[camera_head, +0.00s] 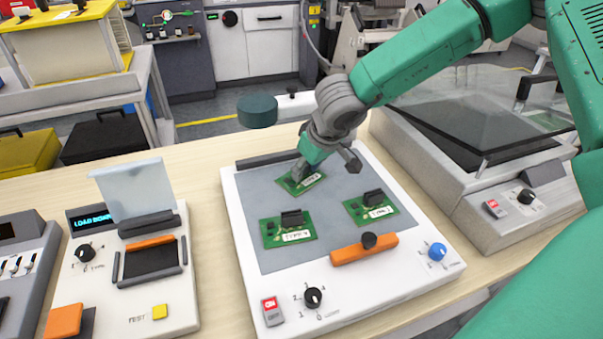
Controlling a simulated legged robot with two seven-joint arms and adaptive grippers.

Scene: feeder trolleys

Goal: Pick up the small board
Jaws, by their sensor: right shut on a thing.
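Three small green boards lie on the grey plate of a white device (237,232) in the middle of the table. The far board (310,182) is partly hidden by my right gripper (304,172). The gripper points down at it and is shut on it; the fingertips are partly hidden. The near left board (275,240) and the near right board (364,214) each carry a black part and a white label. My left gripper is not in view.
A tester (150,270) with a raised clear lid and a "LOAD BOARD" display stands at the left. An orange bar with a black knob (364,250) crosses the device's front. A machine with a dark glass lid (470,115) stands at the right.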

